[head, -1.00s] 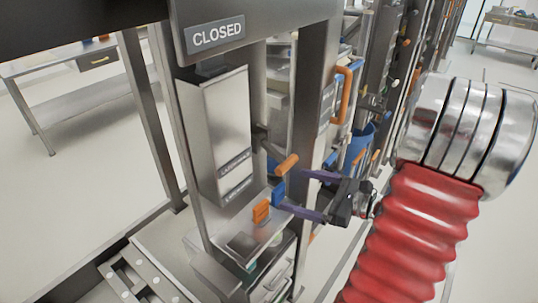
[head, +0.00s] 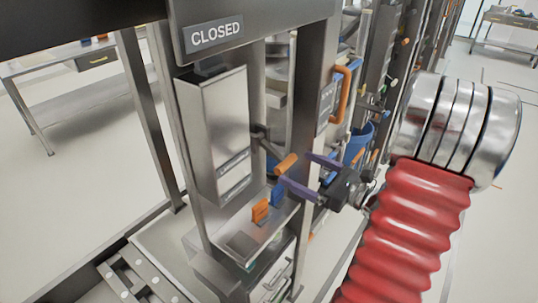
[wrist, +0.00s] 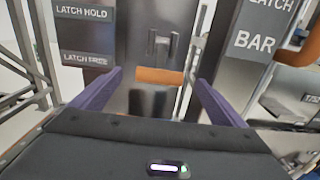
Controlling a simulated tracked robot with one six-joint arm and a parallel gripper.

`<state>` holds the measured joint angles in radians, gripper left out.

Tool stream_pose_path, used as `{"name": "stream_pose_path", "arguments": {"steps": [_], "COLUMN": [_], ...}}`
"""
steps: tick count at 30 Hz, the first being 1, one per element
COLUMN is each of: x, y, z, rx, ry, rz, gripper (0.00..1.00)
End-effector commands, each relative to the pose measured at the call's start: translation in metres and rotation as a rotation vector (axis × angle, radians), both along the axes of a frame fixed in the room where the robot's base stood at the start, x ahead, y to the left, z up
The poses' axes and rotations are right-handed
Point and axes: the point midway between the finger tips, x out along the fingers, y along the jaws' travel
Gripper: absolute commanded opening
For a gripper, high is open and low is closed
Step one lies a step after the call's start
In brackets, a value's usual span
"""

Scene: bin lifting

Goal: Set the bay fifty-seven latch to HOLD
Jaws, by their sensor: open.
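The orange latch handle (head: 287,163) sticks out from the bay's metal frame, and it lies level in the wrist view (wrist: 160,76) below a grey metal fitting. In the wrist view, a "LATCH HOLD" plate (wrist: 84,12) is at upper left, with a lower latch plate (wrist: 85,59) that is blurred. The handle is nearer the lower plate's height. My gripper (head: 296,168) is open, its purple fingers towards the handle. In the wrist view my gripper (wrist: 159,80) has the handle between its fingers, with a gap on each side. I cannot tell if the fingertips reach past it.
A "CLOSED" sign (head: 216,35) hangs on the frame above. Orange (head: 260,211) and blue (head: 278,195) blocks stand on the ledge below the handle. A "LATCH BAR" panel (wrist: 258,40) is close on the right. An orange grab handle (head: 344,92) is on a post at right.

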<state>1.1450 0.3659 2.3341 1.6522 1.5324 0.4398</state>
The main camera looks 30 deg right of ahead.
Motion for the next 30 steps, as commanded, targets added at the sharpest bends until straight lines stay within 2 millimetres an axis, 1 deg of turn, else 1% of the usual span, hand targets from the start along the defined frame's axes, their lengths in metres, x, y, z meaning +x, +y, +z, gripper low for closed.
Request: {"name": "stream_pose_path", "arguments": {"steps": [3,24,30], "x": [0.014,0.093,0.108], "y": [0.006,0.033,0.038], "z": [0.0,0.0,0.0], "rx": [0.0,0.0,0.0], "ry": [-0.001,0.0,0.0], "rz": [0.004,0.003,0.001], "gripper": [0.95,0.95,0.95]}}
